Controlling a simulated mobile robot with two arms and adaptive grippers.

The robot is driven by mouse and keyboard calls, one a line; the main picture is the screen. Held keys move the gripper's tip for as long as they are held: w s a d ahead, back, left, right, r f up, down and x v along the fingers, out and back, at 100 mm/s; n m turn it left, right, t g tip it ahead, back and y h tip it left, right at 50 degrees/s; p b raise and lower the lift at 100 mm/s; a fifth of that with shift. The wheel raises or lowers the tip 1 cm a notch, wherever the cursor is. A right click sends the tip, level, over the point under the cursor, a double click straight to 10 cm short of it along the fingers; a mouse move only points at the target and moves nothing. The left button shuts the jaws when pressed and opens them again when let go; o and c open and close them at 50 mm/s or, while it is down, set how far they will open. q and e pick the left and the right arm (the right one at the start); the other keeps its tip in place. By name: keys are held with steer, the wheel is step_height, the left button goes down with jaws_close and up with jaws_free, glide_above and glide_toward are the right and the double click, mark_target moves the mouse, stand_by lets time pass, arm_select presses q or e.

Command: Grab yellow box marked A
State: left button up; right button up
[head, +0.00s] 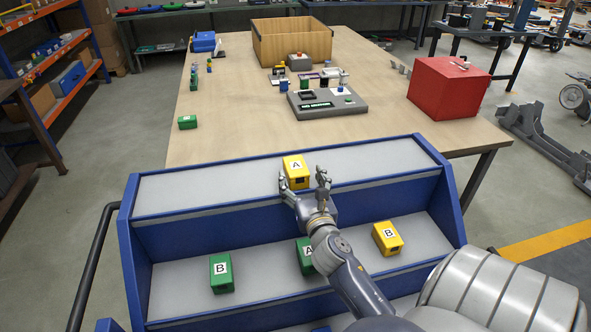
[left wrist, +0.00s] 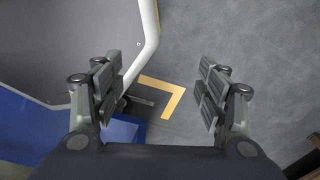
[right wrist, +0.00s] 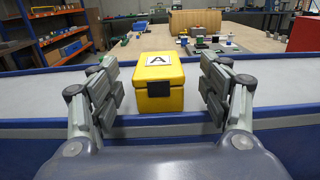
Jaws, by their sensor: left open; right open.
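The yellow box marked A (head: 296,171) sits on the upper shelf of the blue rack (head: 190,224). In the right wrist view the yellow box (right wrist: 159,83) stands upright between the two fingers, with a gap on each side. My right gripper (head: 303,180) is open around or just in front of the box; it also shows in the right wrist view (right wrist: 159,95). My left gripper (left wrist: 160,95) is open and empty, above the floor beside blue and grey structure. The left gripper does not show in the head view.
On the lower shelf stand a green box marked B (head: 221,273), a green box marked A (head: 305,256), partly hidden by my right arm, and a yellow box marked B (head: 387,238). The wooden table (head: 240,119) behind holds a red box (head: 447,88) and a grey device (head: 327,103).

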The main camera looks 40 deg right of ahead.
mark_target(296, 165)
steer(key=shift+w+d, duration=0.2)
steer(key=shift+w, duration=0.15)
steer(key=shift+w+d, duration=0.15)
steer(key=shift+w, duration=0.1)
steer(key=p+x, duration=0.1)
steer(key=x, duration=0.3)
steer(key=shift+w, duration=0.1)
steer(key=shift+w+f, duration=0.1)
steer(key=shift+w, duration=0.15)
steer(key=shift+s, duration=0.1)
steer(key=shift+c, duration=0.2)
steer(key=c, duration=1.4)
steer(key=shift+c, duration=1.1)
arm_select(q)
steer(key=shift+w+d+r, duration=0.45)
steer(key=shift+w+r, duration=0.15)
steer(key=shift+r, duration=0.25)
